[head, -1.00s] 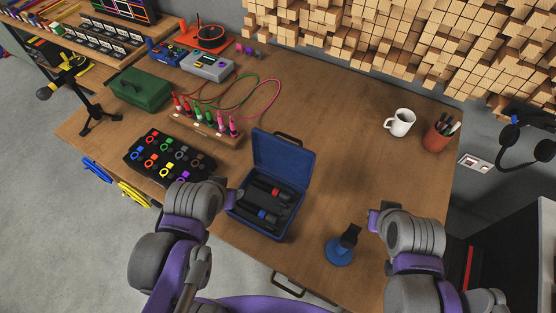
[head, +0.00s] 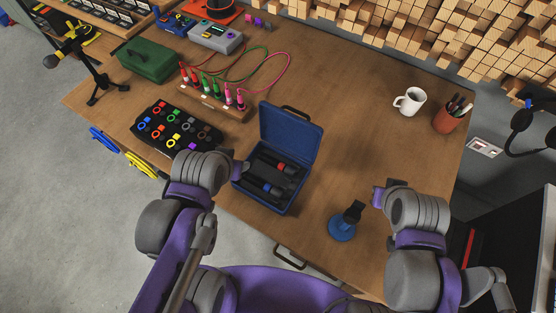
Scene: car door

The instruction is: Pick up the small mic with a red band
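The small dark mic with a red band (head: 281,167) lies in the open blue case (head: 290,133), towards its lid side. A similar dark mic with a blue band (head: 267,187) lies in front of it. My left gripper (head: 238,169) is at the case's left edge, beside the mics and mostly hidden behind my own wrist. My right gripper (head: 378,197) hangs over the table's right part, right of the case and apart from it. Neither gripper's finger opening shows clearly. I see nothing held in either.
A blue round stand with a black top (head: 342,228) is between the case and my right gripper. A tray of colored rings (head: 172,131) and a wooden rack with colored plugs (head: 214,102) stand to the left. A white mug (head: 409,101) is at the back right. The table's middle right is clear.

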